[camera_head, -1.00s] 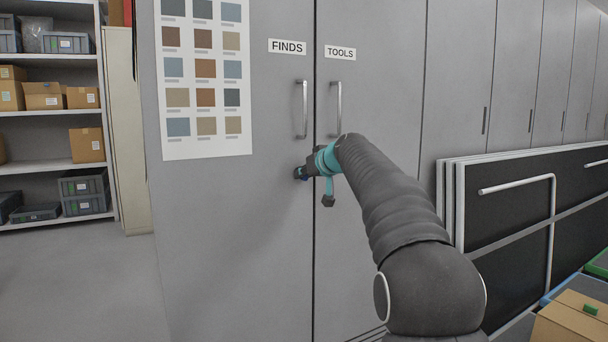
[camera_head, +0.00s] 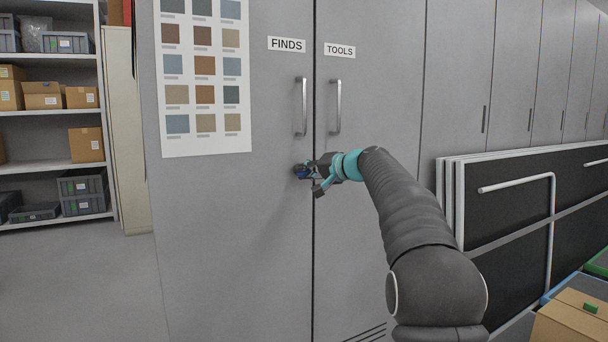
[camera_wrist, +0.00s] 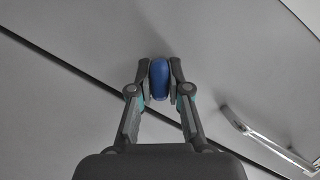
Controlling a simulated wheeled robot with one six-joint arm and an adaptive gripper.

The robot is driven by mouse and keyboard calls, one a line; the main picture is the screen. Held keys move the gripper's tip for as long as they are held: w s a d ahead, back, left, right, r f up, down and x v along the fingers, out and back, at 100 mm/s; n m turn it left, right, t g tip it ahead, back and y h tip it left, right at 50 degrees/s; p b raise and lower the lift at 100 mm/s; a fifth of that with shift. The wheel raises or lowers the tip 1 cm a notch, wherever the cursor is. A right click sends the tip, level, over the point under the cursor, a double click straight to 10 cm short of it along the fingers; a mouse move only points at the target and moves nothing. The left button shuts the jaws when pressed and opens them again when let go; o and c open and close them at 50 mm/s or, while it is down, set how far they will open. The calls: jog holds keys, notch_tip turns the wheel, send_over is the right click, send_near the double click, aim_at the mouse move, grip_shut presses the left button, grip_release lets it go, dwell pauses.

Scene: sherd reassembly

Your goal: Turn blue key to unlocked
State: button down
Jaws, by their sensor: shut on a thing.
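The blue key (camera_wrist: 159,82) sits between the two fingers of my gripper (camera_wrist: 160,78) in the wrist view, with a finger against each side. In the head view my gripper (camera_head: 306,171) is at the grey cabinet's FINDS door (camera_head: 240,230), below the door's handle and just left of the door seam. Only a small dark blue part of the key shows there. The lock face behind the key is hidden, so I cannot read its position marks.
The FINDS handle (camera_head: 301,107) and TOOLS handle (camera_head: 335,107) stand out just above my gripper. Framed dark panels (camera_head: 520,210) lean at the right, near a cardboard box (camera_head: 572,320). Shelves (camera_head: 60,110) stand at the left. The floor at lower left is clear.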

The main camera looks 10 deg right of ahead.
jog(key=m+y+b, duration=0.1)
jog(key=m, duration=0.1)
jog(key=shift+f+m, duration=0.15)
jog(key=shift+m, duration=0.25)
jog(key=shift+m+t+y+b, duration=0.6)
jog(key=shift+m+t, duration=0.1)
jog(key=shift+m, duration=0.6)
jog(key=c, duration=1.1)
grip_release()
jog(key=shift+d, duration=0.1)
jog(key=v, duration=1.2)
jog(key=shift+w+f, duration=0.1)
